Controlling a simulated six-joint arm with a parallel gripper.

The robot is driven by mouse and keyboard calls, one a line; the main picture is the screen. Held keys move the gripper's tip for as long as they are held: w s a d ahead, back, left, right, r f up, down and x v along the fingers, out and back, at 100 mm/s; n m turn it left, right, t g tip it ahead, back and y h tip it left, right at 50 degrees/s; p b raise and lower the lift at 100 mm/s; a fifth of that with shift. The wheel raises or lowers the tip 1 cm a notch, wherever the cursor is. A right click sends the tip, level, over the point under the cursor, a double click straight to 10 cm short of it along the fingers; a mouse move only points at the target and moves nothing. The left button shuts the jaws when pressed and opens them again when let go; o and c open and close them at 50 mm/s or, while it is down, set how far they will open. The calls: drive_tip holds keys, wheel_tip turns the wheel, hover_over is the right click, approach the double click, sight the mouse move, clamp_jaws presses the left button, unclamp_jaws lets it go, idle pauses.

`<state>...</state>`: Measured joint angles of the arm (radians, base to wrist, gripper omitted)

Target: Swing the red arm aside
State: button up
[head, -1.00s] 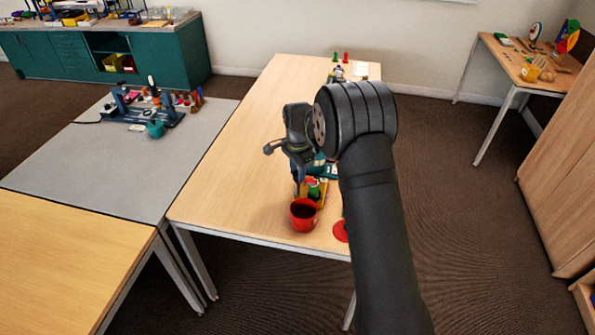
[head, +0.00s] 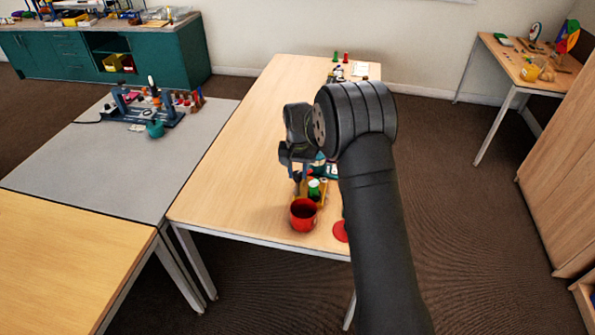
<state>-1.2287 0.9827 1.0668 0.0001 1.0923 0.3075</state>
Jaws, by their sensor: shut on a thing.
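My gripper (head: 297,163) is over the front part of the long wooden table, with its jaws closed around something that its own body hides. I cannot make out a red arm in this view; what is held is too small and covered to name. A dark blue upright part (head: 297,183) shows just under the gripper. A yellow holder (head: 318,202) with a green piece (head: 314,187) stands just in front of it. My own arm covers the area to the right.
A red cup (head: 303,215) stands at the table's (head: 235,170) front edge, with a red disc (head: 341,232) to its right. Small red and green pegs (head: 341,57) stand at the far end. The left side of the table is clear. A grey table (head: 80,165) with a blue apparatus is at left.

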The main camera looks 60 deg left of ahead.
sight(297, 173)
drive_tip(key=n, duration=0.3)
drive_tip(key=shift+n, duration=2.1)
drive_tip(key=o, duration=1)
drive_tip(key=shift+c, duration=0.2)
drive_tip(key=shift+r, duration=0.1)
wheel_tip(297, 173, up, 17)
drive_tip(key=shift+r, duration=0.15)
